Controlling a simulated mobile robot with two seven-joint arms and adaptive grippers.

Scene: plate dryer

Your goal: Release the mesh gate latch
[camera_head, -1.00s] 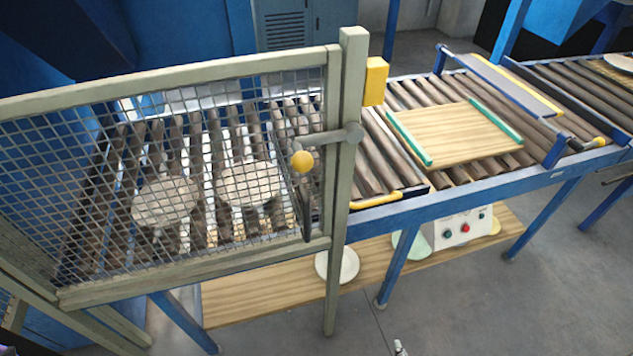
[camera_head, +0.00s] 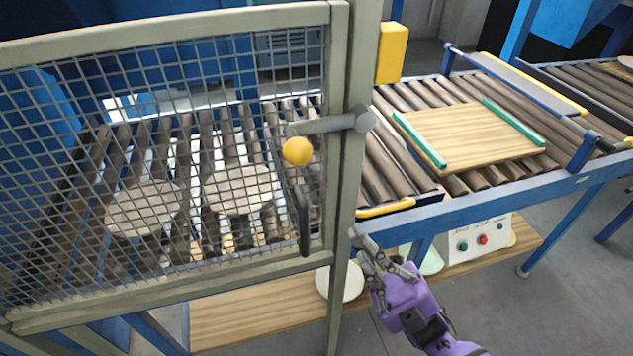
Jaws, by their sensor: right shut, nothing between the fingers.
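The mesh gate (camera_head: 160,22) fills the left half of the head view, its frame edge against a grey-green post (camera_head: 350,200). The latch (camera_head: 325,125) is a grey bar lying nearly level across gate edge and post, with a round pivot at the post and a yellow ball knob (camera_head: 297,151) at its left end. A dark handle (camera_head: 304,228) hangs on the gate below the knob. My right gripper (camera_head: 362,240) is shut and empty, just right of the post, lower than the latch and apart from it. My left gripper is not in view.
Behind the mesh, two round plates (camera_head: 143,208) lie on rollers. A wooden board with green strips (camera_head: 468,135) lies on the right conveyor. A wooden shelf (camera_head: 240,312) and button panel (camera_head: 480,240) are below. Floor is clear at right.

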